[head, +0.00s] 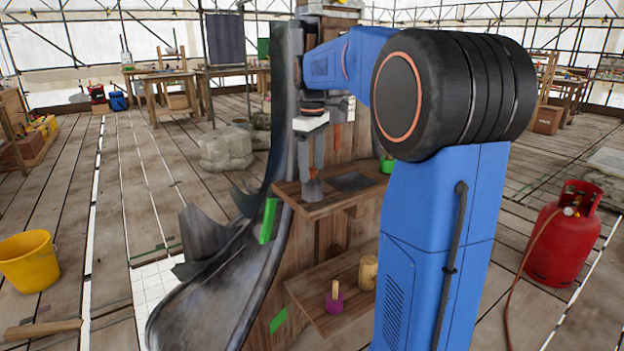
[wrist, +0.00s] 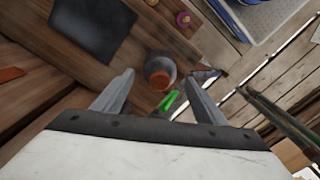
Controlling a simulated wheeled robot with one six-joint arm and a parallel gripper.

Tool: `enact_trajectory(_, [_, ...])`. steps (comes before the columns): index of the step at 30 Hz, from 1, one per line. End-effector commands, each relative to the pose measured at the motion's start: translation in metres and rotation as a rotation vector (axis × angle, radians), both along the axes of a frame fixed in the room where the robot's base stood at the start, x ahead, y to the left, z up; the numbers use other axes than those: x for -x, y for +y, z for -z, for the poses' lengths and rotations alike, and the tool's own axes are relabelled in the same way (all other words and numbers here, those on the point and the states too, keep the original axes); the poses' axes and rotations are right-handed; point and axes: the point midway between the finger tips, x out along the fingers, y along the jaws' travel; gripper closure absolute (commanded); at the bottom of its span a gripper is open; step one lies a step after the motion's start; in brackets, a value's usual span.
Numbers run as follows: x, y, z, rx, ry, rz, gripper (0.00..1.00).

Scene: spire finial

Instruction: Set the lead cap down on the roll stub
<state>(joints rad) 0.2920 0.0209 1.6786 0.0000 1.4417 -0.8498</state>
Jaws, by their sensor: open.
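A grey, flared round piece with a reddish-brown top, which looks like the lead cap (head: 312,190), stands at the front edge of the upper wooden shelf. It also shows in the wrist view (wrist: 160,72), just ahead of and between my fingertips. My gripper (head: 320,163) is open above the shelf, pointing down; its fingers (wrist: 158,98) are spread on either side of the grey piece, with gaps visible. I cannot tell for sure which thing is the roll stub. A short pale wooden cylinder (head: 368,272) stands on the lower shelf. Whether anything is under the grey piece is hidden.
A dark flat sheet (head: 350,182) lies on the upper shelf (head: 318,208), with a green item (head: 387,165) behind. A purple piece with a peg (head: 335,297) sits on the lower shelf. A curved grey sheet rises at left. A red gas bottle (head: 563,235) stands right.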

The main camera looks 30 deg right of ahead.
Motion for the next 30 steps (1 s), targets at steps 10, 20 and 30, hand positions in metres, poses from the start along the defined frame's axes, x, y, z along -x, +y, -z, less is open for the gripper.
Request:
enact_trajectory(10, [0.0, 0.0, -0.056, 0.0, 0.0, 0.0, 0.35])
enact_trajectory(20, [0.001, 0.001, -0.068, 0.0, 0.0, 0.001, 0.35])
enact_trajectory(30, [0.059, 0.047, -0.054, 0.015, -0.079, 0.098, 0.35])
